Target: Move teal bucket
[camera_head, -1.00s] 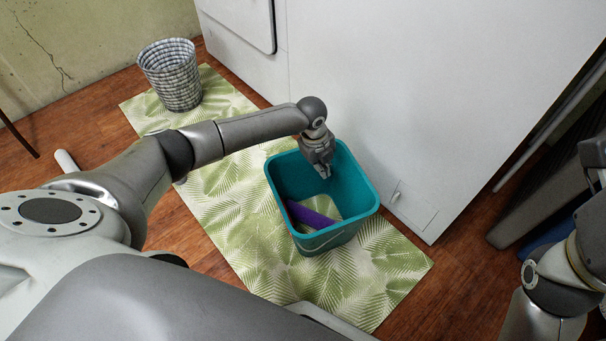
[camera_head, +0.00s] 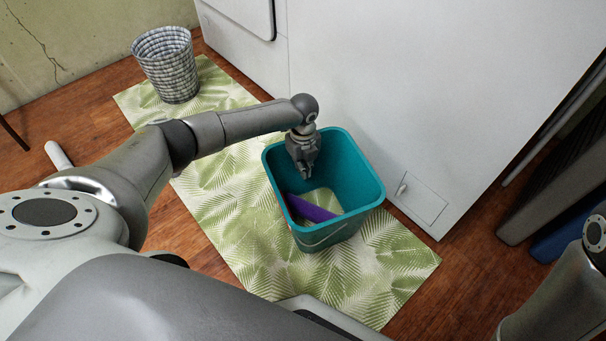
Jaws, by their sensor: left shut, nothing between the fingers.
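The teal bucket (camera_head: 352,180) stands upright on the leaf-patterned mat, close to the white cabinet. A purple object (camera_head: 311,208) lies inside it, and a wire handle hangs down its near side. My left gripper (camera_head: 304,174) points down over the bucket's opening at its far left part. Its fingers are shut with nothing between them. I cannot tell whether it touches the rim. My right arm (camera_head: 560,300) shows at the lower right edge, but its gripper is outside the view.
The leaf-patterned mat (camera_head: 225,217) lies on the wooden floor. A checked basket (camera_head: 168,68) stands at its far left end. The large white cabinet (camera_head: 400,80) blocks the space behind the bucket. Dark and blue items (camera_head: 560,238) stand at the right. The mat left of the bucket is clear.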

